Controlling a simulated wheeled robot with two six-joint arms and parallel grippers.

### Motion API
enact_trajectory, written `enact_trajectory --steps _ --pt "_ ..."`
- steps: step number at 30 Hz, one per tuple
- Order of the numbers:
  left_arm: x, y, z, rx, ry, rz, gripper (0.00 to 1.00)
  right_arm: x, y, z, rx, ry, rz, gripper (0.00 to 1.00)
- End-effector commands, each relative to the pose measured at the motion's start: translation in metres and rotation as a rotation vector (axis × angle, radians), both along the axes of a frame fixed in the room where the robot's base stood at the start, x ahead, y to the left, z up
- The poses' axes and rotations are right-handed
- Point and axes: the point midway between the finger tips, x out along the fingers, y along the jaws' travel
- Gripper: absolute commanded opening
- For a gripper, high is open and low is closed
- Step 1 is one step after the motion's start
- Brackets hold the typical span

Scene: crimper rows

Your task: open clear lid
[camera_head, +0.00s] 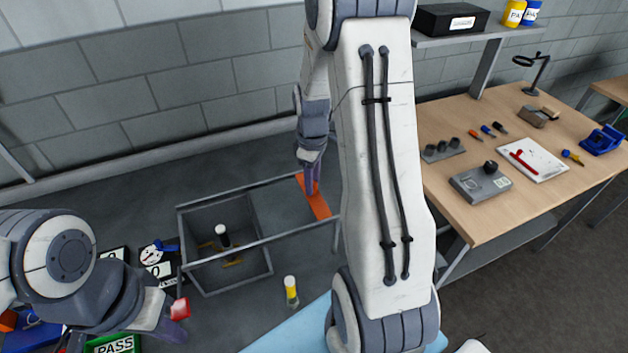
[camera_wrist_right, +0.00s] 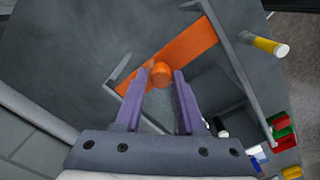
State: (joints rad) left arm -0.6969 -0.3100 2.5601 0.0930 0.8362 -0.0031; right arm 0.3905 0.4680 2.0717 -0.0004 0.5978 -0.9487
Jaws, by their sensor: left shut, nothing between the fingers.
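A grey open-topped bin (camera_head: 208,284) stands at mid-left in the head view under a pair of rails that run on to the right. An orange strip (camera_head: 318,204) crosses the right end of the rails; the clear panel itself is hard to make out. In the right wrist view the orange strip (camera_wrist_right: 192,42) carries a round orange knob (camera_wrist_right: 160,74). My right gripper (camera_head: 311,190) is at the strip, its fingertips (camera_wrist_right: 163,74) closed around the knob. My left gripper (camera_head: 180,330) is shut and empty at lower left, away from the bin.
A black post with a white top (camera_head: 222,236) stands inside the bin. A yellow-and-white cylinder (camera_head: 291,291) stands in front of the rails. A green PASS bin (camera_head: 115,345) and cards lie at lower left. A wooden bench (camera_head: 450,125) with tools is at right.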

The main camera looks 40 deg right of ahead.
Motion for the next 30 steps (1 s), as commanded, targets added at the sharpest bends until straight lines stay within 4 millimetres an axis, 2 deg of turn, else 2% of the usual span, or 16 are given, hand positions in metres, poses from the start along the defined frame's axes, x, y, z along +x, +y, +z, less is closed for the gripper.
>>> enact_trajectory --steps 10,14,17,24,30 --pt "0.0 0.0 0.0 0.0 0.0 0.0 0.0 -0.001 -0.001 0.0 0.001 0.002 -0.003 0.62" --pt "0.0 0.0 -0.003 0.0 0.0 0.0 0.0 0.0 -0.001 0.008 0.0 -0.001 -0.003 0.62" --pt "0.0 0.0 -0.008 0.0 0.0 0.001 0.0 0.0 -0.001 0.022 -0.001 -0.003 -0.003 0.62" --pt "0.0 0.0 -0.019 0.0 0.0 0.003 0.0 0.0 -0.001 0.071 -0.002 -0.005 -0.003 0.62" --pt "0.0 0.0 -0.023 0.0 0.0 0.004 0.0 0.0 -0.001 0.098 -0.001 -0.002 -0.003 0.62"
